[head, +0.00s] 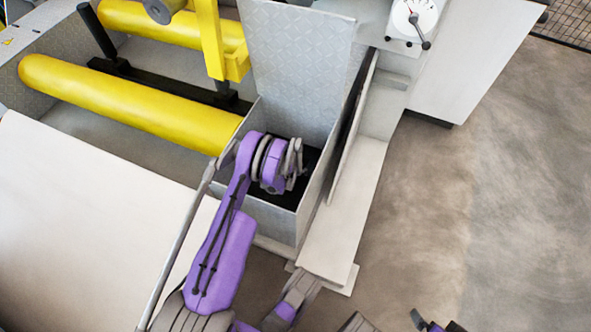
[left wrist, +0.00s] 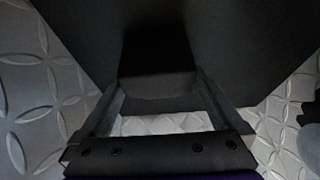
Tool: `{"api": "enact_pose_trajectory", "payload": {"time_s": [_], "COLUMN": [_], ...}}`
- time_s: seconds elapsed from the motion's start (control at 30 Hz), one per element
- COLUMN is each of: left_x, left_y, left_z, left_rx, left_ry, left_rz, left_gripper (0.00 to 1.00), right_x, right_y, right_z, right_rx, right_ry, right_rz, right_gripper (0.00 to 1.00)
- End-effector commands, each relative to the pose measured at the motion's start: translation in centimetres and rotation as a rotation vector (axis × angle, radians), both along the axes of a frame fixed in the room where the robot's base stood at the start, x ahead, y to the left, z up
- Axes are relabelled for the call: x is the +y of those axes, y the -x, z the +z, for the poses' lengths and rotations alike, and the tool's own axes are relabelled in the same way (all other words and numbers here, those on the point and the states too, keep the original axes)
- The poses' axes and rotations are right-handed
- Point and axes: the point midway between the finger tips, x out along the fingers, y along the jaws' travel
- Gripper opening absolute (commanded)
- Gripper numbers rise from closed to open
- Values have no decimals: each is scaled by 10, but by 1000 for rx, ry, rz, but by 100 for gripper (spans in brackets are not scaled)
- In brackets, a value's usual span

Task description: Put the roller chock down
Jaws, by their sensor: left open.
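My left gripper (head: 294,168) is down inside an open metal box (head: 270,220) in the head view. In the left wrist view its two dark fingers (left wrist: 160,92) stand apart. A large black block, which looks like the roller chock (left wrist: 235,45), fills the upper part of that view, right at the fingertips. I cannot tell whether the fingers touch it. Patterned metal plate shows around and below the block. In the head view a black shape (head: 286,197) lies in the box, partly hidden by my left wrist. Dark and purple parts of my right arm show at the bottom edge.
The box's tall lid (head: 295,60) stands raised behind my left gripper. Yellow rollers (head: 120,100) lie to the left, with a yellow upright (head: 212,40) beside the lid. A pale panel (head: 70,200) is at the left. Open floor (head: 480,180) lies to the right.

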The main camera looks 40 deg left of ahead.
Motion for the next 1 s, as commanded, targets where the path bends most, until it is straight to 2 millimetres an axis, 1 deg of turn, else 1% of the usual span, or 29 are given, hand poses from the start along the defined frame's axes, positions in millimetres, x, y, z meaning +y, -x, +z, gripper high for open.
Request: {"api": "enact_pose_trajectory", "payload": {"time_s": [0.07,0.17,0.5,0.6,0.7,0.8,1.0], "left_x": [0,-1,-9,-11,-13,-13,-14], "left_y": [0,4,31,37,41,43,44], "left_z": [3,14,82,97,107,112,114], "left_rx": [0,0,0,0,0,0,0], "left_ry": [0,0,-1,-1,-1,0,0], "left_rz": [0,0,0,1,1,1,0], "left_gripper": [100,100,100,100,100,100,100], "right_x": [0,0,0,0,0,0,0], "right_y": [0,1,3,4,4,4,4], "right_z": [0,2,17,20,22,23,23], "right_rx": [0,1,1,0,0,0,0], "right_ry": [0,0,0,0,0,0,0], "right_rz": [0,0,0,0,0,0,0], "right_gripper": [100,100,100,100,100,100,100]}}
